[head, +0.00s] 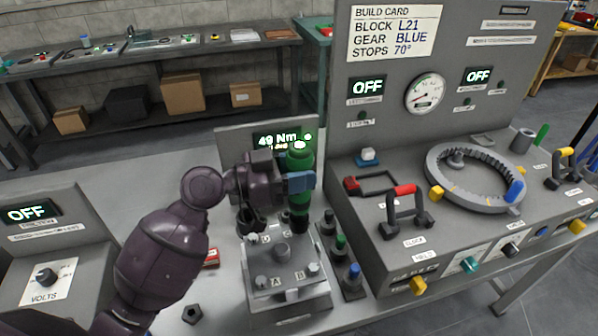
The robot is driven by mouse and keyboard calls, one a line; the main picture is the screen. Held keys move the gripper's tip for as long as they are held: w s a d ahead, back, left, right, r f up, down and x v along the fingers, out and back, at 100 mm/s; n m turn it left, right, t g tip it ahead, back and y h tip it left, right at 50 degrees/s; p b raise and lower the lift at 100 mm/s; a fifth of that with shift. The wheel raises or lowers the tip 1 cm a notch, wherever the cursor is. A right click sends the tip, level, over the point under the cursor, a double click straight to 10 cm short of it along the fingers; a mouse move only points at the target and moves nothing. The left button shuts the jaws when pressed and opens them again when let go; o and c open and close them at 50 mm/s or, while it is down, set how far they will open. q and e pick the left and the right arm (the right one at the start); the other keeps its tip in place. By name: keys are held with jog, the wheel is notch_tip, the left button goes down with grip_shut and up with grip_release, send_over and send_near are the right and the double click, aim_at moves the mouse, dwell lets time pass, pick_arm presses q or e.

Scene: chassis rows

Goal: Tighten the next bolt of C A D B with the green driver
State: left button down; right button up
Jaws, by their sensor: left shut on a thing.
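My left gripper (299,182) is shut on the green driver (299,160), which stands upright with its dark lower end at the back right of the bolt block (287,283). The end of the driver meets the block near its back right corner; the exact contact with a bolt is too small to tell. The block has letter labels; D shows at the back left, A and B at the front, and the back right label is hard to read. A display (281,140) behind reads 49 Nm with a green light. My right gripper is not in view.
A rack (352,292) with small green- and blue-topped pieces stands close right of the block. A console (400,265) with a ring gear (478,178) and red-handled parts fills the right. A volt panel (45,240) is at left. A dark nut (192,314) lies on the bench.

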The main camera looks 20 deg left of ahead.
aim_at(299, 154)
pick_arm(q)
jog(key=shift+r+p, duration=0.5)
jog(key=shift+r, duration=1.1)
jog(key=shift+r+p, duration=0.3)
jog(key=shift+p, duration=0.15)
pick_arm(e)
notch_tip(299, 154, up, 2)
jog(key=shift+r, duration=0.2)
pick_arm(q)
jog(key=shift+f, duration=0.1)
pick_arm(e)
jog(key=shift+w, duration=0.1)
